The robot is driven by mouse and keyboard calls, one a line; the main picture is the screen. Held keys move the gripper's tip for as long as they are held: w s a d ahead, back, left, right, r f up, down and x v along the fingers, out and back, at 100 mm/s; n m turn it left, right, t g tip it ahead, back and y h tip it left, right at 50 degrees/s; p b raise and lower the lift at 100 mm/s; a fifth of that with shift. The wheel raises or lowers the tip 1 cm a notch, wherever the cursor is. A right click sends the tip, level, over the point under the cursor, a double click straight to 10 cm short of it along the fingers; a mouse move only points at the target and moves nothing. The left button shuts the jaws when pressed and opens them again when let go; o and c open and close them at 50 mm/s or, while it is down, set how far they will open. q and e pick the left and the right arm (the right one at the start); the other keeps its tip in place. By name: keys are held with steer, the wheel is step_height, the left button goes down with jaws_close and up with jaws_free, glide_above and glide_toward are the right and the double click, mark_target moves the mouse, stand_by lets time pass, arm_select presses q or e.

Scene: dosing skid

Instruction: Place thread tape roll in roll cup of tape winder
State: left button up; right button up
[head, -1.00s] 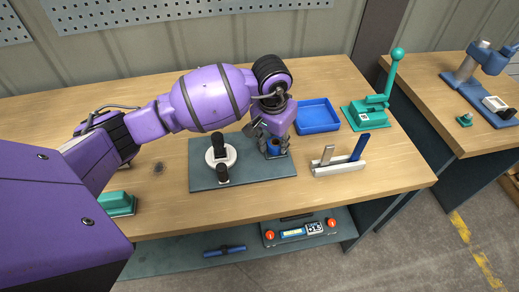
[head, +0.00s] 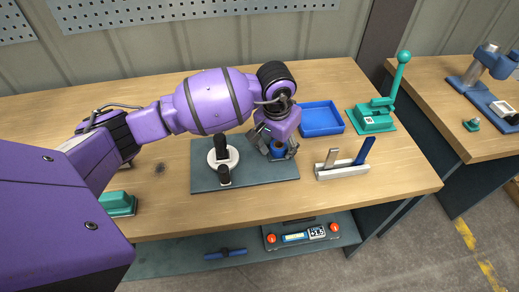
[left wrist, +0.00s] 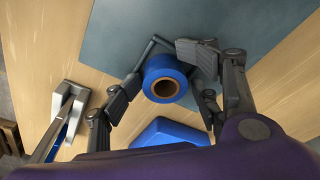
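The thread tape roll is a blue ring with a tan core. It stands upright between my left gripper's fingers in the head view (head: 278,153) and in the left wrist view (left wrist: 164,77). My left gripper (head: 278,149) points down around the roll, its dark fingers spread open with gaps beside the roll. The tape winder has a dark grey-blue base plate (head: 240,181) with a white disc and black knobs (head: 222,158) at its left. The roll is at the plate's right part. The roll cup is hidden, so I cannot tell how the roll sits in it. My right gripper is out of view.
A blue tray (head: 321,118) lies behind and right of the plate. A grey holder (head: 342,172) with a blue-handled item stands to the right. A green lever press (head: 374,117) is farther right. A green block (head: 120,205) sits at the left front.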

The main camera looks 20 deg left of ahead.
mark_target(275, 149)
arm_select(q)
steer(key=shift+s+f, duration=0.1)
steer(key=shift+s, duration=0.05)
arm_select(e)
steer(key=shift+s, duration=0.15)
arm_select(q)
steer(key=shift+r+p, duration=0.3)
steer(key=shift+r, duration=0.1)
steer(key=shift+r+p, duration=0.4)
steer(key=shift+r, duration=0.25)
step_height(275, 149, up, 12)
steer(key=s, duration=0.1)
steer(key=shift+s+a+f+b, duration=0.2)
steer(key=shift+a+f+b, duration=0.05)
steer(key=shift+b, duration=0.2)
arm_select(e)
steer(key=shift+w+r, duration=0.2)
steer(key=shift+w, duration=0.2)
